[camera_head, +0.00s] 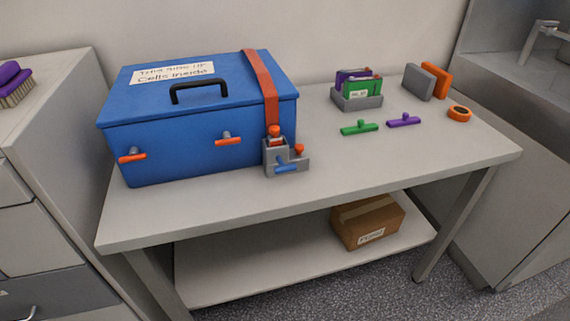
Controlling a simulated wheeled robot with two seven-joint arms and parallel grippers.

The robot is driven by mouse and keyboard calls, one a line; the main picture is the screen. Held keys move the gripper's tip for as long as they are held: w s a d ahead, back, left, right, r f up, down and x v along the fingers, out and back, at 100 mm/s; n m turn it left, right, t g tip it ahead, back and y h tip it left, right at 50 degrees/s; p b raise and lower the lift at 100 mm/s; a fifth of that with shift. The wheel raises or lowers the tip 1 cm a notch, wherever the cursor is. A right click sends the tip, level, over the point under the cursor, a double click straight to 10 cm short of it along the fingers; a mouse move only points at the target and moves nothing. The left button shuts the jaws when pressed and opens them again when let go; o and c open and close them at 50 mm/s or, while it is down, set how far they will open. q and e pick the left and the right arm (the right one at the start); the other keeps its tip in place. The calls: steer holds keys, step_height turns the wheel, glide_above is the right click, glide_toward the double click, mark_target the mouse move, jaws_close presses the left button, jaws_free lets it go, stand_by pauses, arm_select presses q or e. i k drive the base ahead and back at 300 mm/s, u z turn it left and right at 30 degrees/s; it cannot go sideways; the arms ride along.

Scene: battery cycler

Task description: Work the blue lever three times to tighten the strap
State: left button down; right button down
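A blue box (175,108) with a black top handle stands on the left of the table. An orange-red strap (262,80) runs over its lid near the right end and down its front. At the strap's lower end is a grey ratchet block (272,159) with orange knobs. The blue lever (287,168) sticks out low on the block's front and looks about level. Neither of my grippers is in view.
The table (400,165) is bare to the right of the block. Farther back are a grey holder (358,103), green (359,128) and purple (404,120) handled pieces, and an orange ring (460,113). A cardboard box (368,222) sits on the lower shelf.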

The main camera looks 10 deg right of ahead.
mark_target(283, 169)
steer(key=z, duration=2.15)
steer(key=k, duration=0.95)
steer(key=u, duration=1.5)
steer(key=i, duration=0.5)
steer(key=u, duration=0.05)
